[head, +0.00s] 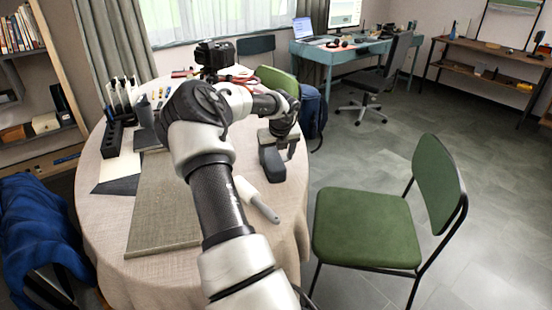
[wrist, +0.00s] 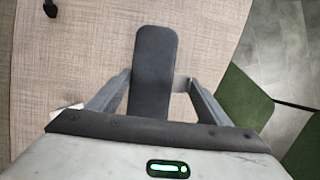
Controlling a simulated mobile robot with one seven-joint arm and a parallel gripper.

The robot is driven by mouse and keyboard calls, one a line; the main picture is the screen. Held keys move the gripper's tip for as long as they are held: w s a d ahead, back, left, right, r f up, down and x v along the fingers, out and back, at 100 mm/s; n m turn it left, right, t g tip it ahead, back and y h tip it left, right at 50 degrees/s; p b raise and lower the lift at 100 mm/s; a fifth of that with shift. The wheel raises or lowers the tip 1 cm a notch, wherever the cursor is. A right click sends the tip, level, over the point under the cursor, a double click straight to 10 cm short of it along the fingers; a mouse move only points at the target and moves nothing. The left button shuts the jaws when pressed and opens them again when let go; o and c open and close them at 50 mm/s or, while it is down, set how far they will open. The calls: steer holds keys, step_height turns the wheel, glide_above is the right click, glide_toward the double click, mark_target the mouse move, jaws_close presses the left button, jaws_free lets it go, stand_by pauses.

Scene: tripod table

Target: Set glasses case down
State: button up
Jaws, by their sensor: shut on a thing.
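The glasses case (head: 271,163) is a long dark grey box with rounded ends near the right edge of the round, cloth-covered table (head: 108,205). My gripper (head: 279,141) is shut on it from above. In the wrist view, the case (wrist: 153,62) lies between the two fingers of my gripper (wrist: 155,85), and its far end points away over the beige cloth. Its near end is hidden behind the gripper body. I cannot tell whether its underside touches the cloth.
A white and grey tool (head: 258,200) lies near the case. A grey-brown mat (head: 165,208), a black organizer (head: 112,138) and a camera (head: 213,56) are also on the table. A green chair (head: 368,228) stands at the right, close to the table's edge.

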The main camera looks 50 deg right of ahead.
steer(key=o, duration=1.7)
